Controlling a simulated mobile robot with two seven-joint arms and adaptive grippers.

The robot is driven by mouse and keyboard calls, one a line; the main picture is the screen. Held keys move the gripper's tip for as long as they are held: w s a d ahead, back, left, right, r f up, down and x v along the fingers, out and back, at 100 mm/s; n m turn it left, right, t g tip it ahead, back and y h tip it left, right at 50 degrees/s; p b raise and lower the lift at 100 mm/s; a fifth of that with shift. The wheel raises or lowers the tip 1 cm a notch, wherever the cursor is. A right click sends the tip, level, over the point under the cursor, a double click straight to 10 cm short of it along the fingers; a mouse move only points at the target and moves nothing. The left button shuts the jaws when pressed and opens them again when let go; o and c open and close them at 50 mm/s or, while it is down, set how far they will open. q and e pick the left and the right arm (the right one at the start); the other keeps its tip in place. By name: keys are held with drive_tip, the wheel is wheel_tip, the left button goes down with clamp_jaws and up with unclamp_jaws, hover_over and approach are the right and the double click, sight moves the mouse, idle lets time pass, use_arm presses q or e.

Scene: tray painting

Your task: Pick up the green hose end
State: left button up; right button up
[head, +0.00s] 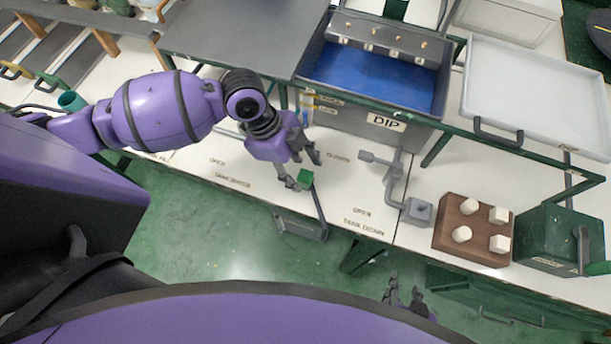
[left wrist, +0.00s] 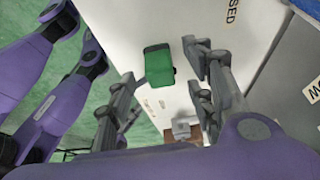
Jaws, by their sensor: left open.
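The green hose end (head: 304,178) is a small green block at the upper end of a thin dark piece by the front edge of the white bench. My left gripper (head: 304,168) is open just above it, its fingers spread on either side in the picture. In the left wrist view the green end (left wrist: 158,66) shows between the spread fingers of my left gripper (left wrist: 160,78), with gaps at both sides. The jaws hold nothing. My right gripper (head: 404,294) shows only partly at the bottom, over the floor, its fingers apart and empty.
A grey dip tank (head: 372,122) with blue inside stands behind. A grey bracket (head: 394,180), a brown block with white pegs (head: 447,240) and a dark green box (head: 540,225) lie to the right. A white tray (head: 535,95) is at upper right.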

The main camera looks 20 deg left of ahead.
use_arm(q)
drive_tip(key=shift+x, duration=1.45)
drive_tip(key=shift+d, duration=0.1)
use_arm(e)
drive_tip(key=shift+w+r, duration=0.45)
drive_tip(key=shift+w, duration=0.35)
use_arm(q)
drive_tip(key=shift+c, duration=0.3)
drive_tip(key=c, duration=1.1)
use_arm(e)
drive_tip(key=shift+s+a+f, duration=0.1)
drive_tip(key=shift+s, duration=0.05)
use_arm(q)
drive_tip(key=shift+r, duration=0.1)
